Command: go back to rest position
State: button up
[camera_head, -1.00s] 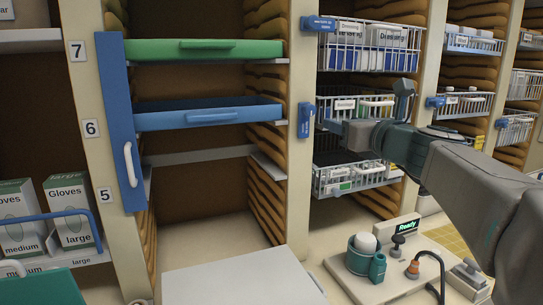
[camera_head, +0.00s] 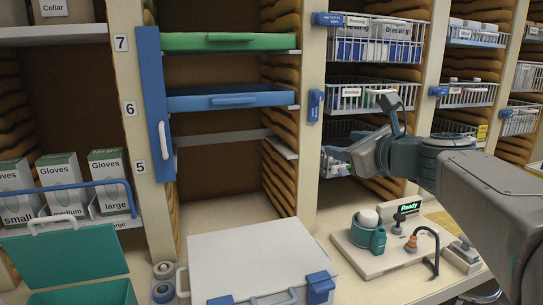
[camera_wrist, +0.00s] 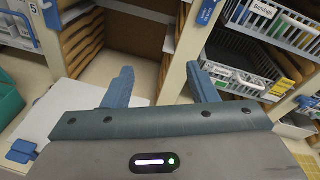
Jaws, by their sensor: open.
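My gripper (camera_head: 364,133) is open and empty in the head view, held in front of the wire baskets right of the open shelf bay. In the wrist view, the two blue fingers of my gripper (camera_wrist: 159,84) are spread apart with nothing between them. Beyond them are the bay's lower part and a post. My grey arm reaches in from the right and hides part of the lower wire basket (camera_head: 334,166).
A white case (camera_head: 245,255) with blue latches stands low in front. A teal open box (camera_head: 65,257) is at left. A counter panel (camera_head: 365,262) with a "Ready" display stands at right. Green (camera_head: 200,42) and blue (camera_head: 190,102) trays sit in the bay.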

jog(key=s+a+f+n+g+h, duration=0.1)
jog(key=s+a+f+n+g, duration=0.2)
jog(key=s+f+n, duration=0.35)
jog(key=s+a+f+n+g, duration=0.2)
jog(key=s+f+n+g, duration=0.2)
jog(key=f+n, duration=0.5)
jog(key=s+d+f+n+g+h, duration=0.2)
jog(key=s+f+n, duration=0.4)
jog(key=s+d+f+n+g+h, duration=0.2)
jog(key=s+f+n+h, duration=0.1)
jog(key=s+f+n, duration=0.3)
jog(key=shift+s+d+f+h, duration=0.3)
jog(key=shift+d+f, duration=0.05)
jog(key=shift+f, duration=0.3)
